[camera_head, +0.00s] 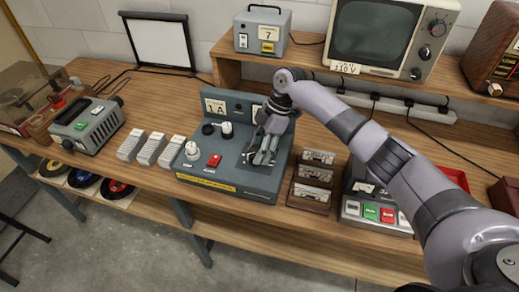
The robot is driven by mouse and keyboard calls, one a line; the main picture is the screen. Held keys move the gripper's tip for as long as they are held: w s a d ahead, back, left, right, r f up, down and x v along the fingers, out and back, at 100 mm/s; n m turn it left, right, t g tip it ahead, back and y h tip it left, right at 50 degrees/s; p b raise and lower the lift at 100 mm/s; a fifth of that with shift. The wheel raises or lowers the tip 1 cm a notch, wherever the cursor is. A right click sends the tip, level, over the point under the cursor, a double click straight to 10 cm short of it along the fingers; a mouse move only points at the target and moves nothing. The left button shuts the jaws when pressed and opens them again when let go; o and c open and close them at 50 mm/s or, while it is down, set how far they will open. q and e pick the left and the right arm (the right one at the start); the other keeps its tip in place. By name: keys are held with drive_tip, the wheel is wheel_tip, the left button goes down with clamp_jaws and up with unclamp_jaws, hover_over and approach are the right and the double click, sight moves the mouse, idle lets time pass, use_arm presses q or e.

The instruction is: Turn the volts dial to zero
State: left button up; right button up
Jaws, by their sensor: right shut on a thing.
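A grey-blue bench unit (232,177) sits on the wooden bench, with a yellow label strip along its front edge. An upright plate reads "1 A" (215,107). My right gripper (264,157) points down over the right part of the unit, its fingers shut on a part there. The fingers hide that part, likely the volts dial; its marking and pointer cannot be read. My left gripper is out of view.
White ribbed blocks (152,149) stand left of the unit, beside a grey device (87,124). A rack of labelled cards (312,181) stands close on the right, then a device with coloured buttons (371,212). A television (377,37) stands on the raised shelf behind.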

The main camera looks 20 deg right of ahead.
drive_tip(key=o, duration=1.2)
drive_tip(key=shift+c, duration=0.2)
drive_tip(key=v, duration=1.2)
